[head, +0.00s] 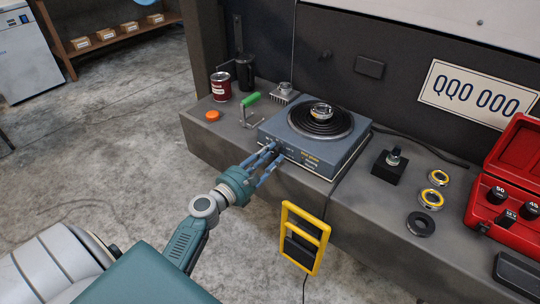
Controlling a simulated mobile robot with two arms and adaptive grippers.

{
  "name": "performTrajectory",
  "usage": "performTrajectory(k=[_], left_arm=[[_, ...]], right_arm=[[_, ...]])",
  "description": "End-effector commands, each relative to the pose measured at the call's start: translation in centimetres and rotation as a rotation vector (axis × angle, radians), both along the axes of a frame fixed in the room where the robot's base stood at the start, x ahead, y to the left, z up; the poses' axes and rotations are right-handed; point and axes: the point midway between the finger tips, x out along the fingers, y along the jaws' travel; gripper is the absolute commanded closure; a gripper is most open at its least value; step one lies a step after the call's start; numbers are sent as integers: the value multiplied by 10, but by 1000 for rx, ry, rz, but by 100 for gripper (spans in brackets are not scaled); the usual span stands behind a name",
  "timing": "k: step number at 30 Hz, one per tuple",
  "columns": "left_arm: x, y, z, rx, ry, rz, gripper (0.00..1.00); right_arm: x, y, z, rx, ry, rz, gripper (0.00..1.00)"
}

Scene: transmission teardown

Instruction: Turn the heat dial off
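The hot plate (325,163) is a blue-grey box on the bench, with a black round coil (322,122) on top. A metal ring-shaped part (321,111) sits on the middle of the coil. My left gripper (277,151) reaches the left part of the hot plate's front face, its fingers pointing at it. A small dark spot between the fingertips may be the heat dial; the fingers mostly hide it. I cannot tell if the fingers touch or grip it. My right gripper is not in view.
A green-handled tool (251,98), an orange cap (212,115) and a red can (220,86) stand left of the hot plate. A black block (387,172), yellow rings (431,198) and a red case (485,222) lie right. A yellow frame (290,237) hangs at the bench front.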

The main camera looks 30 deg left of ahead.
Motion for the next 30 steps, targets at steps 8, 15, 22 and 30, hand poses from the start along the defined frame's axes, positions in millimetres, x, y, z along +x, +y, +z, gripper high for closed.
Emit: performTrajectory(k=[8,15,22,30], left_arm=[[0,0,1,1,-1,1,68],[-28,2,0,0,1,1,68],[-78,6,-1,-1,3,2,68],[-115,9,0,-1,0,1,68]], right_arm=[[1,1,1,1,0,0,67],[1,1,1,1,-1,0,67],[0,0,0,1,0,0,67],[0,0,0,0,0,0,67]])
